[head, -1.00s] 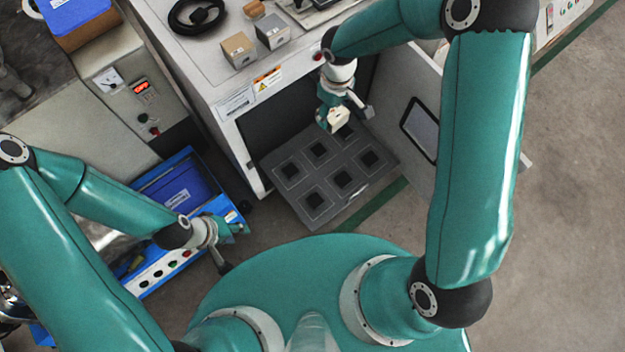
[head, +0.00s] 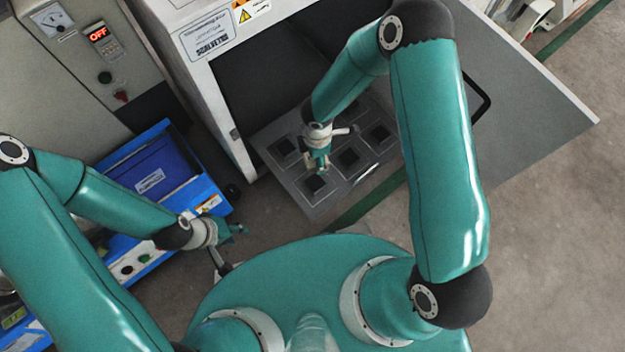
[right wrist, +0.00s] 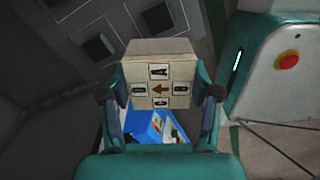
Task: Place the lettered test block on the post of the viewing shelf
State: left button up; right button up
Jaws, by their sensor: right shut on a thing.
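My right gripper (right wrist: 160,92) is shut on the lettered test block (right wrist: 160,50) in the right wrist view. The block is beige, with letter tiles and a red arrow on the face towards the camera. In the head view the right gripper (head: 317,165) hangs over a grey panel (head: 318,205) with dark, pale-framed squares, in front of the cabinet opening. The block is small and mostly hidden there. I cannot tell whether it touches the panel or which part is the viewing-shelf post. My left gripper (head: 238,230) is at lower left, away from the panel; its jaws are unclear.
A white cabinet (head: 205,85) frames the dark opening. Its grey door (head: 535,115) stands open at the right. A blue cart (head: 205,205) with a blue bin (head: 150,170) stands at left. Concrete floor lies clear at lower right.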

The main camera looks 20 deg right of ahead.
notch_tip(320, 180, down, 16)
jog(key=b, duration=0.6)
jog(key=shift+f, duration=0.25)
jog(key=o, duration=1.5)
